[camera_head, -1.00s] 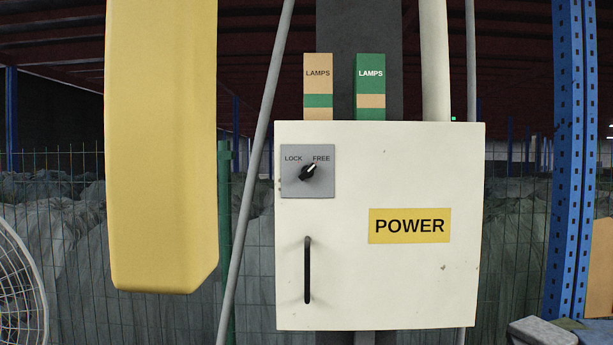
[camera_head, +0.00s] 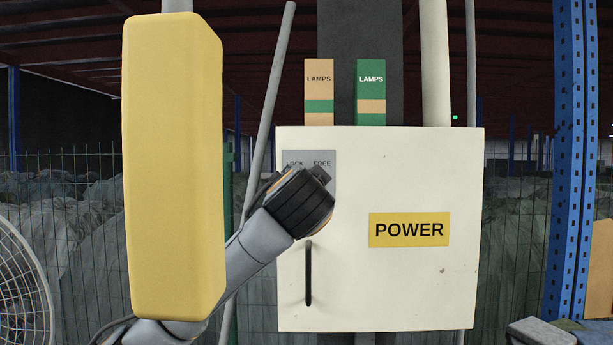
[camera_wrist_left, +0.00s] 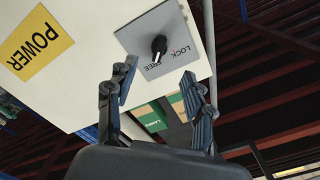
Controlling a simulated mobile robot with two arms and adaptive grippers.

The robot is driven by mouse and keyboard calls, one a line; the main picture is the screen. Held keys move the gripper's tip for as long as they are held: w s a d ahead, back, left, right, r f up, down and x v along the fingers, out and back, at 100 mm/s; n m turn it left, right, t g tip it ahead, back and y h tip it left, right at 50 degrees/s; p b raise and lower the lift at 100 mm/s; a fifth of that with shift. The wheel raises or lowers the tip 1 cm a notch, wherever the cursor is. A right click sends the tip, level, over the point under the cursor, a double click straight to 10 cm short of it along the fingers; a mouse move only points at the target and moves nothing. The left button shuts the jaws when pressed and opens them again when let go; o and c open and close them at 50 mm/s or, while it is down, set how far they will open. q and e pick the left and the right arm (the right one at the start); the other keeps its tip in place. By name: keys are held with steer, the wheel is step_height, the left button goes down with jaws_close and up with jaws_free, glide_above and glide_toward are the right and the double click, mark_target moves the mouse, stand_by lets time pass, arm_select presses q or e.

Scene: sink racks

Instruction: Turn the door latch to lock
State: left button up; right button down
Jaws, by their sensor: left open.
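The door latch is a black knob (camera_wrist_left: 158,47) on a grey plate marked LOCK and FREE, which shows in the wrist view (camera_wrist_left: 143,38). Its pale mark points toward FREE. In the head view the plate (camera_head: 322,156) sits at the upper left of a white cabinet door (camera_head: 400,285), and my gripper hides the knob. My left gripper (camera_wrist_left: 157,80) is open and empty, its two fingers spread with the knob seen beyond the gap between them, apparently not touching. In the head view the gripper (camera_head: 318,180) is in front of the plate. My right gripper is in neither view.
A black vertical handle (camera_head: 308,275) is on the door below the plate. A yellow POWER label (camera_head: 409,230) is at its right. Orange (camera_head: 319,85) and green (camera_head: 370,85) LAMPS boxes show above the cabinet. A leaning grey pole (camera_head: 270,90) stands at the left.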

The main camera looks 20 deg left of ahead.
arm_select(q)
steer(key=p+x, duration=0.5)
steer(key=x, duration=0.6)
steer(key=shift+f, duration=0.1)
jaws_close()
